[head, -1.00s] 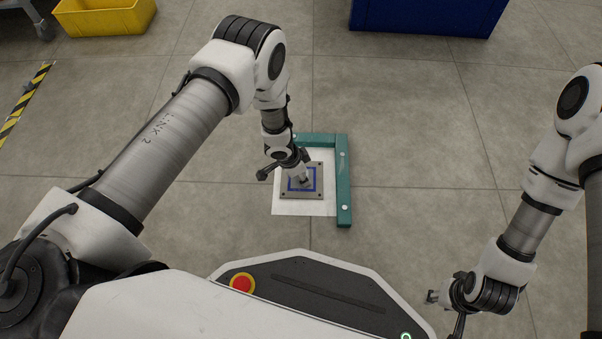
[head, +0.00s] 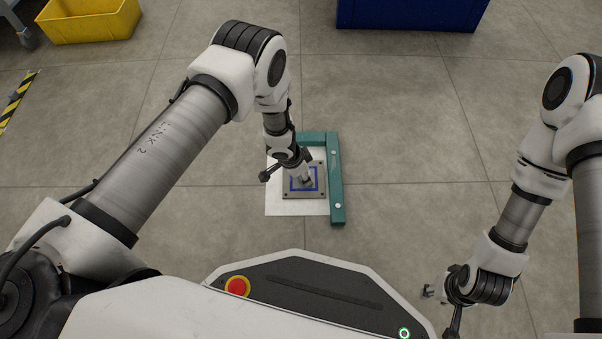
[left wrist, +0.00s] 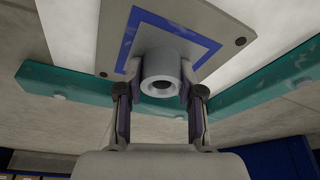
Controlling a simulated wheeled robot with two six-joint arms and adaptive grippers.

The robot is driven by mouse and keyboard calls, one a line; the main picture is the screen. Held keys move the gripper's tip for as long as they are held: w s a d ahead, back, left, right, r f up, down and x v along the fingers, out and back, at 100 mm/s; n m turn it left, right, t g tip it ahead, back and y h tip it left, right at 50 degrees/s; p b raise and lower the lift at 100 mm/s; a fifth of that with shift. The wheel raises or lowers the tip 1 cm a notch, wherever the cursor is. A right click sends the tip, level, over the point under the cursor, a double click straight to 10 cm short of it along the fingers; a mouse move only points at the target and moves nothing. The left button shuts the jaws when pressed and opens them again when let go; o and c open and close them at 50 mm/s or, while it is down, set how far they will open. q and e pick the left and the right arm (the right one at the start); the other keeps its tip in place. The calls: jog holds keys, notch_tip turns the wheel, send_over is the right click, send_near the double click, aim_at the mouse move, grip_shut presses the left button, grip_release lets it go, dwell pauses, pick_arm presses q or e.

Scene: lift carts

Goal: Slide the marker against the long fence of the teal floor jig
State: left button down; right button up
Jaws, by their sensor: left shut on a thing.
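The marker (head: 320,194) is a grey square plate with a blue square outline and a round grey knob on top. It lies flat on the white sheet inside the teal floor jig (head: 337,190). My left gripper (head: 305,180) is shut on the knob (left wrist: 162,75), with a finger on each side in the left wrist view. The plate's right edge is at or very near the long fence; I cannot tell whether they touch. White sheet shows between the plate and the short fence at the back. My right gripper (head: 432,291) is low at the right, away from the jig; its fingers are too small to judge.
A yellow bin (head: 90,27) stands at the back left, and a dark blue container (head: 410,14) at the back. Yellow-black floor tape (head: 18,103) runs at the left. The floor between the jig and these is clear.

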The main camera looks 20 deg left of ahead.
pick_arm(q)
jog(key=shift+w+d, duration=0.1)
jog(key=shift+d, duration=0.3)
dwell(0.4)
jog(key=c, duration=0.7)
grip_release()
jog(key=shift+o, duration=0.2)
jog(key=v, duration=1.2)
jog(key=shift+a, duration=0.1)
